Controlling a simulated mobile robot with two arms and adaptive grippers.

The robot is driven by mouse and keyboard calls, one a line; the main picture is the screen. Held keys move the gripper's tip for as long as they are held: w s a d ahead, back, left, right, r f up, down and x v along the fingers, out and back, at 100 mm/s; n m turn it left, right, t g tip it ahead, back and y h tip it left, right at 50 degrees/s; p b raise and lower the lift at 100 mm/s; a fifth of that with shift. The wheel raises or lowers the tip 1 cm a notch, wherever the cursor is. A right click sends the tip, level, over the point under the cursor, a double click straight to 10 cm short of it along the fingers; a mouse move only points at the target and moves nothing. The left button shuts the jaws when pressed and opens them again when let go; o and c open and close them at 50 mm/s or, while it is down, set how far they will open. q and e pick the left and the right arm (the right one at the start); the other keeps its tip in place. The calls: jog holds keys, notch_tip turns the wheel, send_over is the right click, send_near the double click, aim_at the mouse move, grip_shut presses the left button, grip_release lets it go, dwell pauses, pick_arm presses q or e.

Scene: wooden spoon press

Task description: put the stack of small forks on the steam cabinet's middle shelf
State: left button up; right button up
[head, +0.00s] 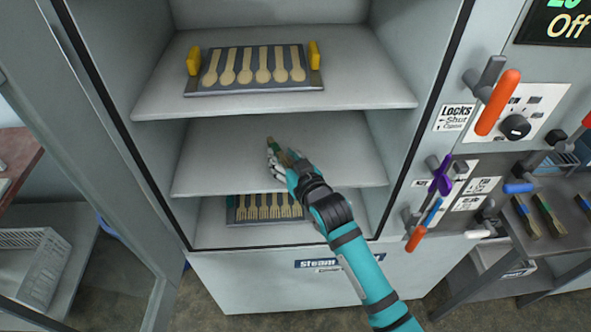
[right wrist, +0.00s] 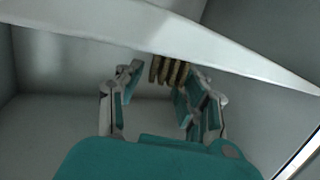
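The steam cabinet stands open. Its middle shelf (head: 215,165) is a bare grey plate between the upper and lower shelves. My right gripper (head: 283,158) is over the middle shelf, around a small brown stack of small forks (head: 273,143) with a green patch. In the right wrist view, my right gripper (right wrist: 158,88) has its fingers on both sides of the stack (right wrist: 170,70), which shows as several brown strips. I cannot tell whether the stack touches the shelf. My left gripper is not in view.
The upper shelf holds a tray (head: 250,92) of spoons with yellow ends. The lower shelf holds a tray (head: 235,213) of forks. The open door (head: 105,130) is at left. Orange, purple and blue levers (head: 497,103) stick out at right, near a table with more stacks (head: 525,216).

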jog(key=b+v, duration=0.1)
jog(key=v, duration=0.9)
jog(key=shift+s, duration=0.25)
jog(key=shift+d, duration=0.15)
